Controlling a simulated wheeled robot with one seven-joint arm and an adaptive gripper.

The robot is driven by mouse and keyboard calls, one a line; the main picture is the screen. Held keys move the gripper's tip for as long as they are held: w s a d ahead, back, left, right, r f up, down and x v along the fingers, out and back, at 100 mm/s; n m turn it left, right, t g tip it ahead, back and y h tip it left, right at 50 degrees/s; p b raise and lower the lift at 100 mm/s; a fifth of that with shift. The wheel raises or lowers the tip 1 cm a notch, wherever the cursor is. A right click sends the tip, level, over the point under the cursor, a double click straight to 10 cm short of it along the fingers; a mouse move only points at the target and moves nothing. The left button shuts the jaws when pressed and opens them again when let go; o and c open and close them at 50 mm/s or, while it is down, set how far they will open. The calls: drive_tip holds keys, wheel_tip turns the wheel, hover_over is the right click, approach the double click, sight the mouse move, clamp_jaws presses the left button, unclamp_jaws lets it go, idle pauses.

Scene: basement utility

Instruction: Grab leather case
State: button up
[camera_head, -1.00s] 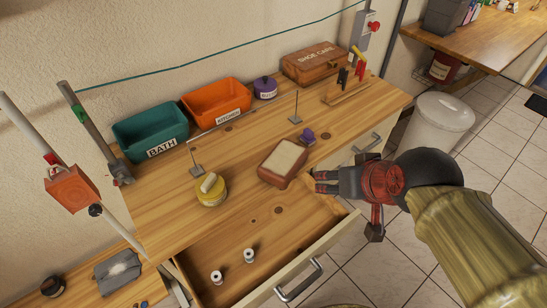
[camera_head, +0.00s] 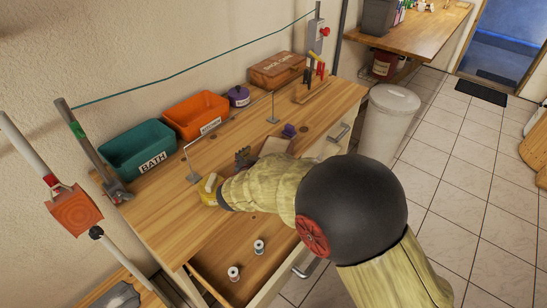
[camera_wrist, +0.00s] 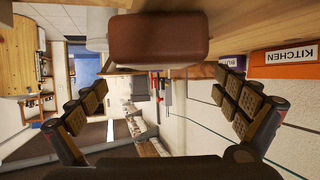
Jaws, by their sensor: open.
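The leather case is a brown, rounded block; in the head view its pale top (camera_head: 276,146) shows on the wooden worktop, and my arm hides much of it. In the wrist view the brown case (camera_wrist: 158,38) fills the upper middle, ahead of my gripper (camera_wrist: 165,102). My gripper's two padded fingers are spread wide, one on each side, with nothing between the tips. In the head view one dark finger of my gripper (camera_head: 243,158) shows to the left of the case; the rest is behind my arm. I cannot tell whether they touch.
A purple item (camera_head: 289,130) and a thin metal stand (camera_head: 273,108) are beyond the case. Green (camera_head: 140,148) and orange (camera_head: 196,114) bins line the wall. The open drawer (camera_head: 228,262) below holds two white spools.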

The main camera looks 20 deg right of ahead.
sight(274, 150)
drive_tip(key=b+x, duration=0.1)
drive_tip(key=x, duration=0.2)
drive_tip(key=b+x, duration=0.2)
drive_tip(key=x, duration=0.1)
drive_tip(key=shift+f, duration=0.45)
drive_tip(key=shift+w+d+b, duration=0.25)
drive_tip(key=shift+w+b, duration=0.1)
drive_tip(key=shift+w, duration=0.1)
drive_tip(key=shift+c, duration=0.3)
drive_tip(key=c, duration=1.7)
drive_tip(key=shift+r, duration=0.1)
drive_tip(key=shift+c, duration=0.3)
